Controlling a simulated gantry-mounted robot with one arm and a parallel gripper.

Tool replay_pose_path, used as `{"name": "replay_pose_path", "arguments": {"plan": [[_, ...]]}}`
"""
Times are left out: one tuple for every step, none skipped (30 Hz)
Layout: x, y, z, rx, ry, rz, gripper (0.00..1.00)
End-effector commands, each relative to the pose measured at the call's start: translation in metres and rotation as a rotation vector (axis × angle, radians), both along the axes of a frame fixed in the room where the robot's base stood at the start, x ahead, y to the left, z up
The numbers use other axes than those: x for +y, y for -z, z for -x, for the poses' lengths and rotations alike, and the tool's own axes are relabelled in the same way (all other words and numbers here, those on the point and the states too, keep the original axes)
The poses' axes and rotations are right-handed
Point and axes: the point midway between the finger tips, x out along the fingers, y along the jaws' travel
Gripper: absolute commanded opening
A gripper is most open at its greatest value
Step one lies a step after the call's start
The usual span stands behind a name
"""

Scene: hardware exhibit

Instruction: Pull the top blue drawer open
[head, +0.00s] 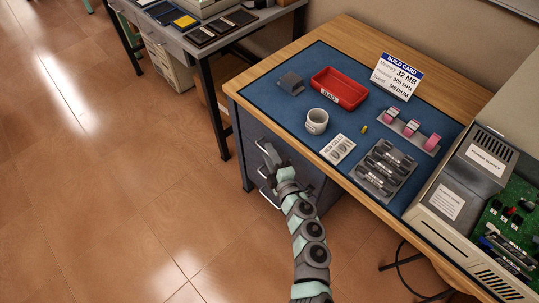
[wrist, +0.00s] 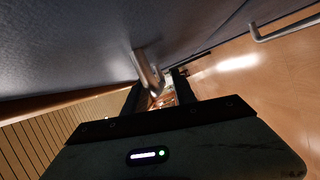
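The blue drawer unit (head: 250,128) is under the left end of the workbench, and its top drawer looks shut. Its face also fills the upper left of the wrist view (wrist: 70,50). A gap shows beside the handle, so I see no firm grip. The gripper hides part of the drawer front in the head view.
A lower handle (head: 268,198) sticks out below; another handle shows in the wrist view (wrist: 285,29). Tiled floor (head: 120,190) before the drawers is clear.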

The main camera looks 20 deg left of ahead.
Motion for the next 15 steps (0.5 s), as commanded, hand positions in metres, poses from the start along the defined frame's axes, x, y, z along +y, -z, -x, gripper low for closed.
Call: {"name": "replay_pose_path", "arguments": {"plan": [[0.0011,0.0002,-0.001,0.0,0.0,0.0,0.33],[0.0013,0.0002,-0.0014,0.0,0.0,0.0,0.33],[0.0014,0.0001,-0.0016,0.0,0.0,0.0,0.33],[0.0014,0.0,-0.0016,0.0,0.0,0.0,0.33],[0.0012,0.0,-0.0016,0.0,0.001,0.0,0.33],[0.0012,0.0,-0.0015,0.0,0.001,0.0,0.33],[0.0012,-0.0001,-0.0015,0.0,0.001,0.0,0.33],[0.0011,0.0,-0.0015,0.001,0.001,-0.001,0.33],[0.0011,0.0,-0.0015,0.001,0.001,-0.001,0.31],[0.0011,0.0,-0.0015,0.001,0.001,-0.001,0.28],[0.001,0.0,-0.0015,0.001,0.001,-0.001,0.26],[0.001,0.0,-0.0015,0.001,0.001,-0.001,0.23],[0.001,0.0,-0.0014,0.001,0.001,-0.001,0.2],[0.001,0.0,-0.0014,0.001,0.001,-0.001,0.18],[0.001,0.0,-0.0014,0.001,0.001,-0.001,0.15]]}}
